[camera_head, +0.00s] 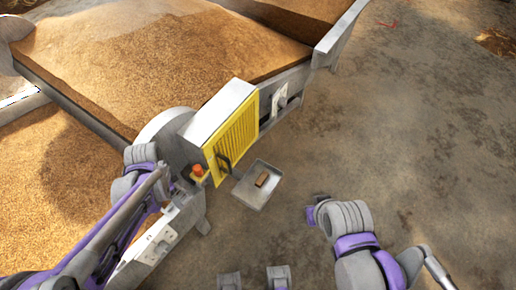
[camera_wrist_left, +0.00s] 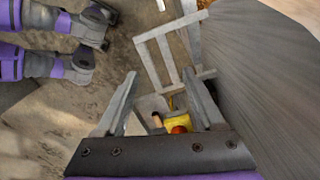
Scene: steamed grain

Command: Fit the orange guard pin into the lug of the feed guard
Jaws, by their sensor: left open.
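The orange guard pin (camera_head: 198,170) stands upright at a small yellow lug (camera_head: 199,179) beside the yellow slatted feed guard (camera_head: 233,130). I cannot tell how deep it sits. In the left wrist view its red-orange top (camera_wrist_left: 180,130) shows near the palm edge, between the finger lines, with yellow (camera_wrist_left: 178,119) around it. My left gripper (camera_wrist_left: 158,74) is open, its two grey fingers apart, with nothing visibly clamped. In the head view it (camera_head: 186,197) is close by the pin, partly hidden by my arm. My right arm is at lower right; its jaws cannot be made out.
A grey tray (camera_head: 245,197) with a small brown block (camera_head: 262,179) lies right of the guard. A dark handle (camera_head: 223,163) sticks out from the guard. Grain-filled bins (camera_head: 130,45) stand behind. The concrete floor at right (camera_head: 430,140) is clear.

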